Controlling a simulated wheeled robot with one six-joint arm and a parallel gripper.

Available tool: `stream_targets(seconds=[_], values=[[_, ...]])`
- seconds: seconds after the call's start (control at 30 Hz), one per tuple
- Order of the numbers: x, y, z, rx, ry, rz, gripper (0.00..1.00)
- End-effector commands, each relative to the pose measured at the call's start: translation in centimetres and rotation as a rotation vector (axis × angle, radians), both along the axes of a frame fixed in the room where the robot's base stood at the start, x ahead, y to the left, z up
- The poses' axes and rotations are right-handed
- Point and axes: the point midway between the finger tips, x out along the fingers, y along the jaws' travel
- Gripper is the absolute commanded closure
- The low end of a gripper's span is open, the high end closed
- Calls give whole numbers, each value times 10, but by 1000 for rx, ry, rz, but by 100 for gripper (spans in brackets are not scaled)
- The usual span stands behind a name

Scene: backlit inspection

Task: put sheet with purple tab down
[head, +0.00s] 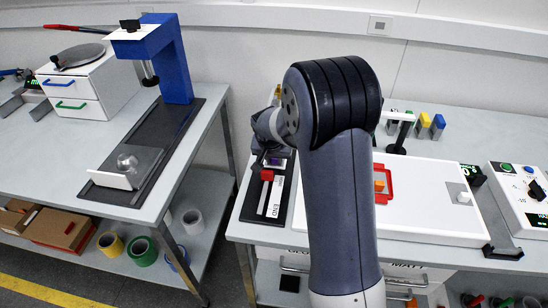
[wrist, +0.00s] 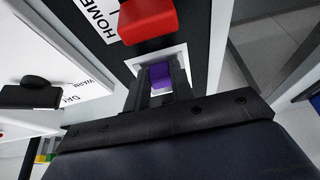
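The sheet with the purple tab is a small pale square (wrist: 142,60) in the wrist view, with a purple block-like tab (wrist: 160,73) on it. My gripper (wrist: 161,80) has one dark finger on each side of the tab and looks shut on it. The sheet is over or on a black strip (wrist: 203,50), just beside a red block (wrist: 147,18); I cannot tell whether it touches the strip. In the head view the purple tab (head: 275,161) shows small behind the red block (head: 267,175), and my arm hides much of the gripper.
A white panel (head: 430,185) with a red frame (head: 389,184) lies right of my arm. A control box (head: 520,195) stands at the far right. A blue stand (head: 172,60) on a black base is on the left table (head: 50,160). A gap separates the tables.

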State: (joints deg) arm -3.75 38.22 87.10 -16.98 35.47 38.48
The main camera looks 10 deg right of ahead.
Motion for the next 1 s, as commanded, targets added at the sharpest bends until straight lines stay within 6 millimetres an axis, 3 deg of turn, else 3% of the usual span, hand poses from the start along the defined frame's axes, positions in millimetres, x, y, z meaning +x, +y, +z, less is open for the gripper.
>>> stream_targets(seconds=[0.27, 0.63, 0.77, 1.0], values=[[0, 0, 0, 0, 0, 0, 56], [0, 0, 6, 0, -1, 0, 56], [-7, 3, 22, 0, -4, 1, 56], [-24, 10, 67, 1, -6, 1, 56]])
